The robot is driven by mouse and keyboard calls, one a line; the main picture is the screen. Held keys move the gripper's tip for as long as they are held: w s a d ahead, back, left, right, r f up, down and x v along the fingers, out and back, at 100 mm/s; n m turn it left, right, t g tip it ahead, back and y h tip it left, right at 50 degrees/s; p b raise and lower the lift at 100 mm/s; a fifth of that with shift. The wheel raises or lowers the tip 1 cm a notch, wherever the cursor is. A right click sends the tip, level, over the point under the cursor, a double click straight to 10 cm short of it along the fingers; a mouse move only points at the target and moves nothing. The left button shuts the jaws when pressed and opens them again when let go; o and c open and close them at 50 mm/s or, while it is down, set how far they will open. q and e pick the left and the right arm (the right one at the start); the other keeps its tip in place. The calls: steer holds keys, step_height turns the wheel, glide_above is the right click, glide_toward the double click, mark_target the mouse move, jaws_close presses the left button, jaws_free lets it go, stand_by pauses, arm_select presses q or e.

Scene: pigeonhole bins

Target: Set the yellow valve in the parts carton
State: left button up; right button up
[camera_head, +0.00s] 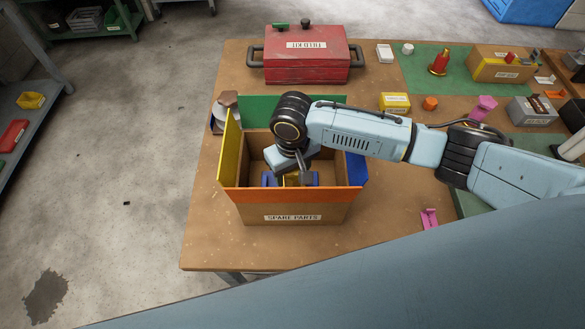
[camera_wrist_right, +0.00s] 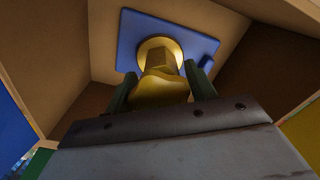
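The parts carton (camera_head: 270,208), a brown box labelled SPARE PARTS with yellow, green, blue and orange flaps spread open, stands near the table's front left corner. My right gripper (camera_head: 296,178) reaches down into it. In the right wrist view, the yellow valve (camera_wrist_right: 160,88) is between the two dark fingers of my right gripper (camera_wrist_right: 160,82), which appear to touch it on both sides. A blue plate (camera_wrist_right: 205,48) shows just beyond the valve; whether they are joined is unclear. The head view shows only a little of the valve (camera_head: 291,181). My left gripper is not in view.
A red FIELD KIT toolbox (camera_head: 306,66) stands behind the carton. A yellow box (camera_head: 395,102), an orange piece (camera_head: 430,103) and a grey bin (camera_head: 531,111) lie to the right. A pink piece (camera_head: 429,219) lies right of the carton. Table space left of the toolbox is mostly clear.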

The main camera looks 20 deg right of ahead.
steer(key=o, duration=0.3)
steer(key=shift+r, duration=0.1)
step_height(320, 180, up, 13)
steer(key=shift+r+p, duration=0.1)
steer(key=shift+p, duration=0.2)
stand_by(0.3)
